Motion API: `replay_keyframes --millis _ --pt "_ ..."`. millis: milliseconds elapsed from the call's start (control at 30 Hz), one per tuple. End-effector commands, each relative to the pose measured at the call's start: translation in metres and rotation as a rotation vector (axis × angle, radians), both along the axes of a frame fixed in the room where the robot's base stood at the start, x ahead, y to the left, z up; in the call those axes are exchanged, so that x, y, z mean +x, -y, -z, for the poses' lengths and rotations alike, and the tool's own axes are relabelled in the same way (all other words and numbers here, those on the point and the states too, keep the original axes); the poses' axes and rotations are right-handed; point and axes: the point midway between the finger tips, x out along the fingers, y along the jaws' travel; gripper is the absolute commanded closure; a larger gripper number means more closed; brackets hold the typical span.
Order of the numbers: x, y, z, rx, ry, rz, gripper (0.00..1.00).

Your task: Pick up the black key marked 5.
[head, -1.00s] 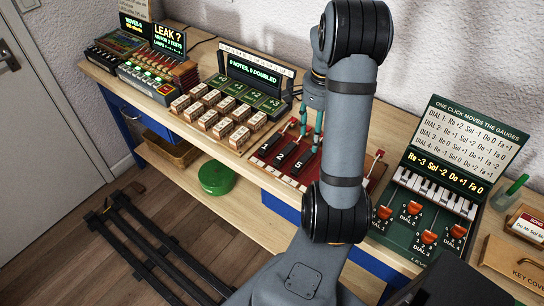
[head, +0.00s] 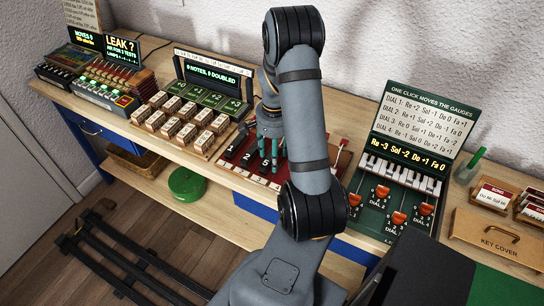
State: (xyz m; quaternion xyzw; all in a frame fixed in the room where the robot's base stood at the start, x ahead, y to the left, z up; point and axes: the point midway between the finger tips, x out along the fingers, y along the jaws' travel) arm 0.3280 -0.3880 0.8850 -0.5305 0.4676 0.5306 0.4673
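The black key marked 5 (head: 263,161) lies in a dark red rack (head: 226,164), to the right of the black keys marked 2 (head: 247,154) and 1 (head: 231,150). My gripper (head: 270,158) points down over the rack with its teal fingertips low at key 5. The fingers stand apart, and no key is seen lifted. The fingers partly cover key 5, so contact with it cannot be told. My arm hides the rack's right part.
Several wooden blocks (head: 170,118) on a tray and a display (head: 215,76) stand left of the rack. A dial panel with red knobs (head: 398,218) stands right. A key cover (head: 498,240) lies farther right. The bench's front edge is close to the rack.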

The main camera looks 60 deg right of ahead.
Motion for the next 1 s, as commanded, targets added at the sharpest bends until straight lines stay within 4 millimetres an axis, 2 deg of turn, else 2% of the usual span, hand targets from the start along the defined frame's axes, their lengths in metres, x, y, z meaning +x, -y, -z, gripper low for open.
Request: replay_keyframes --millis 133,1000 --pt "0.0001 0.0001 -0.0002 0.000 0.000 0.000 0.48" --pt "0.0002 0.0000 -0.0005 0.000 0.000 0.000 0.99"
